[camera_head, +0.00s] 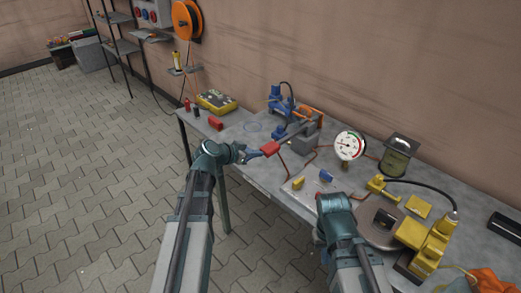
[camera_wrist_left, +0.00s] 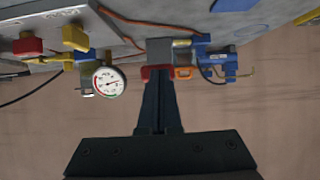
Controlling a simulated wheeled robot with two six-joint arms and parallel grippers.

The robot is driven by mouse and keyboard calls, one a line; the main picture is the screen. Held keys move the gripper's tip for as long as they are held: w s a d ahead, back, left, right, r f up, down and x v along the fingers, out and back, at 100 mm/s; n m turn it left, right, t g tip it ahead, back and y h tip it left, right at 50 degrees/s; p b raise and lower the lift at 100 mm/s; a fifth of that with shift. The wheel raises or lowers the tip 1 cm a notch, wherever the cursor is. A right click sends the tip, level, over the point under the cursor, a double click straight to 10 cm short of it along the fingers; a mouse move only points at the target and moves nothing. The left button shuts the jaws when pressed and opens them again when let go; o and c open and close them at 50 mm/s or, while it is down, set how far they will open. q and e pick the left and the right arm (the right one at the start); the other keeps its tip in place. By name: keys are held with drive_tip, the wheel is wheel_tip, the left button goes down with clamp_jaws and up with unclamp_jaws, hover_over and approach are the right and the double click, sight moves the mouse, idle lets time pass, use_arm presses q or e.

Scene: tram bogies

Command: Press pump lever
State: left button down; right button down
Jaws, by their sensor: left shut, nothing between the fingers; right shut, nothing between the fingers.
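The pump (camera_head: 304,142) is a grey block on the workbench with blue and orange parts behind it. Its lever (camera_head: 292,132) sticks out to the front left and ends in a red grip (camera_head: 270,148). My left gripper (camera_head: 256,154) is shut and empty, right beside the red grip; I cannot tell whether they touch. In the left wrist view the shut fingers (camera_wrist_left: 160,100) point at the red grip (camera_wrist_left: 148,71), with the grey block (camera_wrist_left: 159,50) behind. My right gripper (camera_head: 321,246) is low at the bench's front edge, shut, its fingertips mostly hidden by my arm.
A pressure gauge (camera_head: 349,146) and a glass jar (camera_head: 398,155) stand right of the pump. A yellow device (camera_head: 432,243) stands at the right. A yellow meter (camera_head: 216,101) lies at the far left end.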

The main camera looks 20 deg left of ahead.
use_arm(q)
drive_tip(key=p+v, duration=0.2)
drive_tip(key=v, duration=0.4)
drive_tip(key=shift+s, duration=0.1)
idle(1.3)
drive_tip(key=w+d+r+g+y+p, duration=0.1)
drive_tip(key=w+r+g+p, duration=0.1)
drive_tip(key=r+p, duration=0.5)
drive_tip(key=w+d+r+g+y+p, duration=0.1)
drive_tip(key=w+d+r+g+p, duration=0.1)
drive_tip(key=r+p, duration=0.6)
drive_tip(key=p, duration=0.6)
drive_tip(key=shift+w+p, duration=0.2)
drive_tip(key=shift+p, duration=0.1)
drive_tip(key=shift+d+f, duration=0.15)
drive_tip(key=shift+d, duration=0.05)
drive_tip(key=b+x, duration=0.3)
drive_tip(key=x, duration=0.1)
drive_tip(key=b+x, duration=0.4)
drive_tip(key=s+a+f+b+x, duration=0.1)
drive_tip(key=b+x, duration=0.2)
drive_tip(key=shift+w+d+f+b, duration=0.1)
drive_tip(key=shift+w+f+b, duration=0.05)
drive_tip(key=shift+f+b, duration=0.9)
drive_tip(key=shift+f, duration=0.05)
